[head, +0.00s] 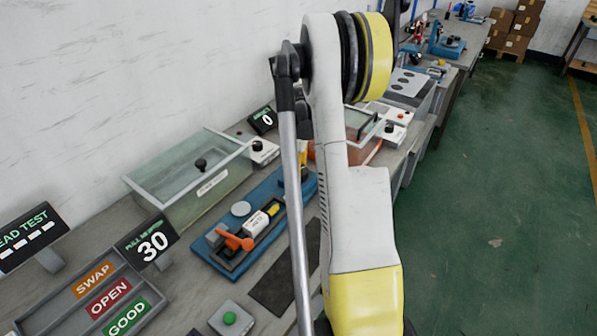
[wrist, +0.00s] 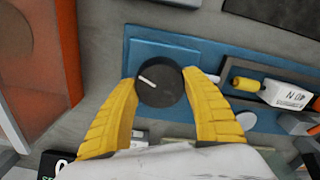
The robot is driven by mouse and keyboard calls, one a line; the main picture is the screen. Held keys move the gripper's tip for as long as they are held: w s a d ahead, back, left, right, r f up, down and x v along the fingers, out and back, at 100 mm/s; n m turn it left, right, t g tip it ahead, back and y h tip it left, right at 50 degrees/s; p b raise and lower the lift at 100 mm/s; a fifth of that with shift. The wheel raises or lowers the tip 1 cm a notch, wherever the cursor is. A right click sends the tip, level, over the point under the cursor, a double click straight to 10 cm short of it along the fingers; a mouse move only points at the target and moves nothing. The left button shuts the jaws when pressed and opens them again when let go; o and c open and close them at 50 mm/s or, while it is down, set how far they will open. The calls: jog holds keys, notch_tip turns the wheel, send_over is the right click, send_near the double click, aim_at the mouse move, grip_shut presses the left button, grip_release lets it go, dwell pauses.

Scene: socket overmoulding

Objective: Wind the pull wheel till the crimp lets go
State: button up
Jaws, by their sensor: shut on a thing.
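The pull wheel (wrist: 160,84) is a round black knob with a white pointer line, on the blue plate of the pull tester. In the wrist view the two yellow fingers of my gripper (wrist: 162,76) close on it from both sides. The pointer aims to the upper left. A yellow sleeve and a white labelled block (wrist: 287,95) sit in the dark channel beside it, and also show in the head view (head: 257,224) by an orange lever (head: 236,242). The pull display (head: 150,242) reads 30. My arm hides the wheel in the head view.
A glass-lidded box (head: 190,172) stands behind the blue base (head: 206,249). A small display (head: 263,121) reads 0. Bins labelled SWAP, OPEN and GOOD (head: 127,318) stand front left, near a green button (head: 229,318). A dark mat (head: 284,281) lies empty in front.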

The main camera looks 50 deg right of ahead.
jog(key=m, duration=0.5)
jog(key=shift+m, duration=0.4)
jog(key=m, duration=0.5)
jog(key=shift+p, duration=0.4)
jog(key=m, duration=0.5)
jog(key=shift+m, duration=2.7)
jog(key=o, duration=1.2)
jog(key=shift+o, duration=0.2)
